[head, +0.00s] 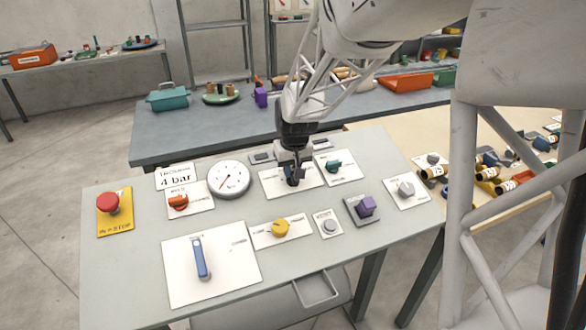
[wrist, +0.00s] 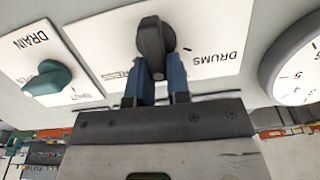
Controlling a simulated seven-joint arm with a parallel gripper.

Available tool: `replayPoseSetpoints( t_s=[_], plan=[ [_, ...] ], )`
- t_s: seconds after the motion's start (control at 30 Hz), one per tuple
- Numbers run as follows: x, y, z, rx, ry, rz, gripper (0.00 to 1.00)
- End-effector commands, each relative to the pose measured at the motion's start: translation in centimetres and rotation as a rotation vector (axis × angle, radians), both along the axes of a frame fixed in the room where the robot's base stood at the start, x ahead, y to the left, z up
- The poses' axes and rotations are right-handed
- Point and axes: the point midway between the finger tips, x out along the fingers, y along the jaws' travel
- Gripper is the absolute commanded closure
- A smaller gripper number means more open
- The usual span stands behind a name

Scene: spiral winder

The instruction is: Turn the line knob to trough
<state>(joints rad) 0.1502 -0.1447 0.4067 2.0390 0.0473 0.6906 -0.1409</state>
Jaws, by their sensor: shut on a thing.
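My gripper (head: 293,178) is at the far row of the sloped grey panel, shut on a dark grey knob on a white plate. In the wrist view the two blue fingers (wrist: 157,85) hold the lower part of this dark knob (wrist: 152,38). The knob's long grip runs roughly up and down in that view. Its plate reads DRUMS on the right and a partly hidden word ending in RESS on the left. A yellow knob (head: 281,229) sits nearer the front on its own white plate; its lettering is too small to read. I see no readable "line" or "trough" label.
A teal DRAIN knob (wrist: 48,78) is beside the held knob, also in the head view (head: 334,166). A dial gauge (head: 230,179) is on the other side. A red stop button (head: 108,203), orange knob (head: 178,202), blue lever (head: 201,258) and purple block (head: 365,206) also stand up from the panel.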

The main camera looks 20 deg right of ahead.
Motion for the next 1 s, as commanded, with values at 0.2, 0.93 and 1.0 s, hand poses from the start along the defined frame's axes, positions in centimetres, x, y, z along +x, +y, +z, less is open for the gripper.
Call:
replayPoseSetpoints(
  t_s=[0.2, 0.93, 1.0],
  plan=[
    [-0.01, 0.12, 0.02, -0.013, 0.000, 0.040, 1.00],
    [-0.01, 0.10, 0.00, -0.014, 0.000, 0.042, 0.57],
    [-0.01, 0.10, 0.02, -0.014, 0.000, 0.042, 0.57]
  ],
)
